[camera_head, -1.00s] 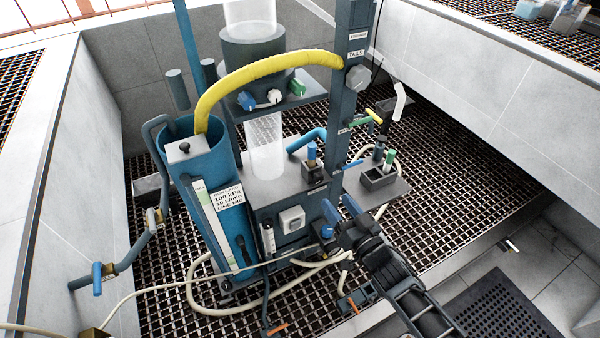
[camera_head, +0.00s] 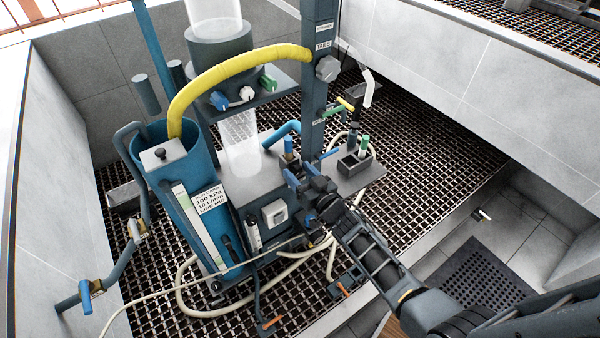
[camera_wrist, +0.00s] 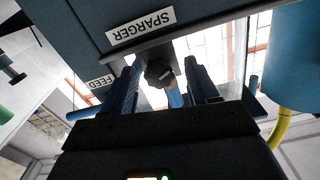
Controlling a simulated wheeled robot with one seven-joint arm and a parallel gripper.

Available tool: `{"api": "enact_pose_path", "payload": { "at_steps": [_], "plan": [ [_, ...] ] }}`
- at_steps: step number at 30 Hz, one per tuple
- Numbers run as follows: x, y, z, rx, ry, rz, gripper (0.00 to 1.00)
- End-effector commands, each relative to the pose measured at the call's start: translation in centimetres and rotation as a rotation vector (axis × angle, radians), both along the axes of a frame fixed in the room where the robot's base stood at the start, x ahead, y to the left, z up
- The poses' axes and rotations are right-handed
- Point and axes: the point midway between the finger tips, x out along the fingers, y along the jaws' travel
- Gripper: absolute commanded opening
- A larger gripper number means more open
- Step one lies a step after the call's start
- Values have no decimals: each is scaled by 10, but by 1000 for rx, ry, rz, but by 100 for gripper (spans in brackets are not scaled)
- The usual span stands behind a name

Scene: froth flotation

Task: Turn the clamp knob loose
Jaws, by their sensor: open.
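A grey lobed knob (camera_head: 327,68), which looks like the clamp knob, sits on the dark upright post (camera_head: 316,95) just below the TAILS label. My gripper (camera_head: 298,180) is lower, in front of the machine's lower right side and well apart from that knob. In the wrist view my gripper (camera_wrist: 163,88) is open, with nothing held between its two dark fingers. A dark knob-like part (camera_wrist: 158,72) with a blue piece below it shows between the fingers, beyond them. I cannot tell whether it is the same knob.
A SPARGER label (camera_wrist: 141,28) is close above the fingers. A small shelf (camera_head: 358,179) with a green-topped item is right of my gripper. A yellow hose (camera_head: 235,68) arches over the blue tank (camera_head: 200,200). Pale hoses lie on the grating (camera_head: 430,165).

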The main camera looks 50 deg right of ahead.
Motion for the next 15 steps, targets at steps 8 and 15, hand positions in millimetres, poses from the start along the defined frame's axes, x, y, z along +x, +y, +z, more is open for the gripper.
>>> {"api": "enact_pose_path", "payload": {
  "at_steps": [8,15],
  "plan": [
    [0,0,0,0,0,0,50],
    [0,0,0,0,0,0,27]
  ]
}}
